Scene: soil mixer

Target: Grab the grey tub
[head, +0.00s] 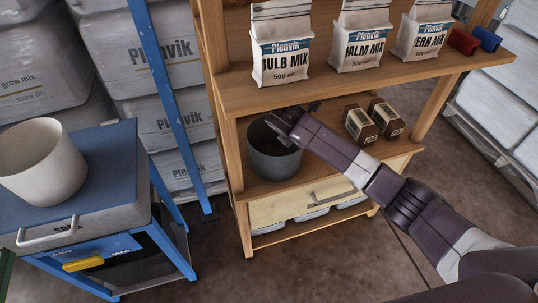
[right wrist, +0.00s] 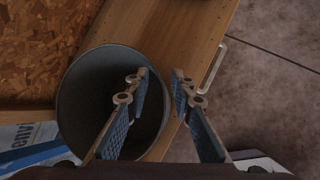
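The grey tub (head: 273,166) stands upright on the middle shelf of the wooden rack, at its left end. My right gripper (head: 284,132) is over the tub's rim, with the arm reaching in from the right. In the right wrist view the round tub (right wrist: 80,105) looks empty. There the right gripper (right wrist: 159,76) is open, one finger over the tub's inside and the other outside its wall. A gap shows between the fingers, and I cannot tell whether either touches the wall. My left gripper is not in view.
Two brown boxes (head: 360,125) stand on the same shelf, right of the tub. Bags of mix (head: 281,60) line the wooden shelf above (head: 400,82). A cream pot (head: 42,165) stands on a blue-topped cart (head: 105,150) at left.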

